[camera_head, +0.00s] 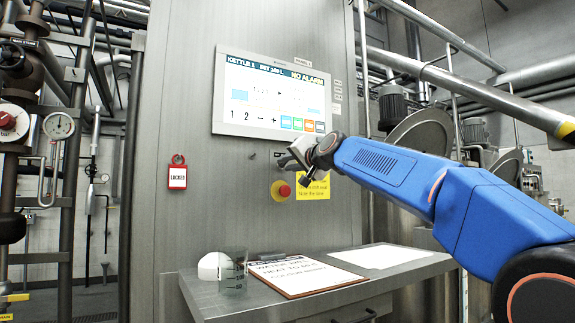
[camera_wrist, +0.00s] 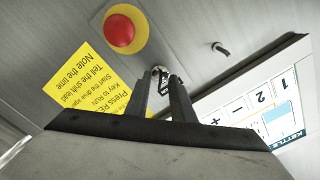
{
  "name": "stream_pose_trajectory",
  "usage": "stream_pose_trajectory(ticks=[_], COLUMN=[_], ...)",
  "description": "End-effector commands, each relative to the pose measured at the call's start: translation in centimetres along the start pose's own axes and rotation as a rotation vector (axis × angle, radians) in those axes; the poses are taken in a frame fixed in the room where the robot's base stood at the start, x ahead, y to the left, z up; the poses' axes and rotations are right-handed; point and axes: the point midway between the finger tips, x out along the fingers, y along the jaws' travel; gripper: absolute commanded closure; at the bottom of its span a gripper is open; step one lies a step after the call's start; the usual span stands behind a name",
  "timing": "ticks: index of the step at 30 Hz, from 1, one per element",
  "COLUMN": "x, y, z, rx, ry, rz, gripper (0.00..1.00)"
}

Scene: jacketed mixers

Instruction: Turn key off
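The key switch (camera_wrist: 160,73) is a small round metal fitting with a dark part on the grey cabinet front, in the upper middle of the wrist view. My gripper (camera_wrist: 161,80) points at it, with its two dark fingers apart on either side of it. Whether the fingers touch the key cannot be told, and the key's position is hard to read. In the head view my gripper (camera_head: 292,161) is up against the panel below the screen and hides most of the switch.
A red push button (camera_head: 284,190) on a yellow base and a yellow note (camera_head: 313,187) are just below my gripper. The screen (camera_head: 275,95) above reads NO ALARM. A red LOCKED tag (camera_head: 178,176) hangs left. A shelf (camera_head: 225,302) below holds a beaker (camera_head: 233,270) and a clipboard (camera_head: 305,277).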

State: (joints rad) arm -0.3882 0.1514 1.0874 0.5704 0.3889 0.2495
Motion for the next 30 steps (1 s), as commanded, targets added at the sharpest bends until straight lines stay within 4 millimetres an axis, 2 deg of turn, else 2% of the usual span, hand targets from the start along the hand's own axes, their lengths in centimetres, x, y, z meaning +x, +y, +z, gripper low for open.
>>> stream_pose_trajectory(ticks=[11,12,14,23,30], x=[0.38,0.38,0.37,0.37,0.37], y=[0.01,0.01,0.01,0.02,0.03], z=[-0.01,-0.01,-0.02,-0.01,-0.01], rx=[0.0,0.0,0.0,-0.009,-0.089], ry=[0.0,0.0,0.0,0.0,0.0], rz=[0.0,0.0,0.0,0.0,0.0], gripper=[0.78,0.88,1.0,1.0,1.0])
